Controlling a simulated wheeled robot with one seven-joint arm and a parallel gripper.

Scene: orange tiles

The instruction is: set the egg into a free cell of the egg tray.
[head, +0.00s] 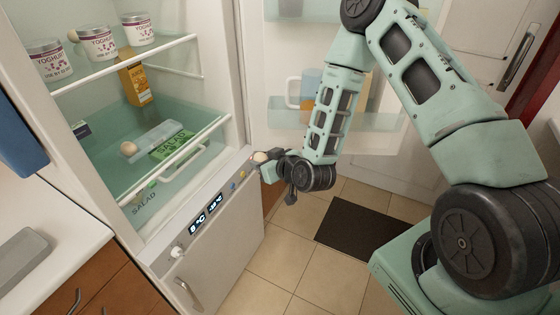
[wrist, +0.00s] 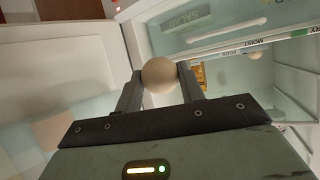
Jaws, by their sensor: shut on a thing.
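The egg (head: 260,157) is pale and round. My gripper (head: 267,165) is shut on it and holds it in front of the open fridge, by the right end of the control panel. In the wrist view the egg (wrist: 159,76) sits between the two dark fingertips, its far side showing. A pale, see-through tray-like piece (head: 158,133) lies low in the fridge, with another egg-like round thing (head: 128,148) at its left end. I cannot make out its cells or be sure that it is the egg tray.
Yoghurt pots (head: 97,43) stand on the upper shelf. An orange carton (head: 134,78) stands behind, and a green salad pack (head: 172,145) lies low down. A shelf rail (head: 180,158) crosses the front. The open door with a jug (head: 309,88) is at right; a dark mat (head: 365,232) lies below.

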